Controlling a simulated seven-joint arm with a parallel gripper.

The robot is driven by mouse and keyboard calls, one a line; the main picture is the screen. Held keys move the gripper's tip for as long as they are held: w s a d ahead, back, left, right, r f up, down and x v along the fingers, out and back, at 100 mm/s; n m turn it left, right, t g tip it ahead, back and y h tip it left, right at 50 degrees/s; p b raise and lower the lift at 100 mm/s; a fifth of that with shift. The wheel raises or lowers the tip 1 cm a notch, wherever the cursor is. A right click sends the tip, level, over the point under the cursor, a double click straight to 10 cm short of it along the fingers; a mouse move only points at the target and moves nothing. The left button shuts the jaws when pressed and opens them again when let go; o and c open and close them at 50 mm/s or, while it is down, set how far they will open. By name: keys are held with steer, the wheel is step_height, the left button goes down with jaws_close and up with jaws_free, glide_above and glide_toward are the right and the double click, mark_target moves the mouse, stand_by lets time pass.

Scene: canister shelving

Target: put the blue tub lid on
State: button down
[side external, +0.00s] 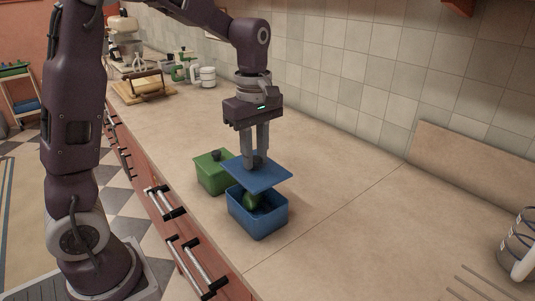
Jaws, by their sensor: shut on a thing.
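The blue tub (258,219) stands open on the counter, with a dark green round item (251,201) inside it. The blue lid (262,176) is a flat rectangular plate held above the tub, apart from it at the visible front edge and turned a little relative to the rim. My gripper (256,162) points down and is shut on the lid's knob, which its fingers mostly hide. The lid hides the back part of the tub's opening.
A green tub (213,177) with a dark knob on top stands just behind and left of the blue tub. The counter (350,200) is clear to the right, up to a board (470,165) leaning at the wall.

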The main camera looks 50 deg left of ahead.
mark_target(256, 171)
steer(key=shift+f, duration=0.15)
steer(key=shift+f, duration=3.1)
steer(key=shift+f, duration=0.3)
steer(key=c, duration=0.7)
jaws_free()
steer(key=shift+o, duration=0.2)
steer(key=shift+r, duration=3.55)
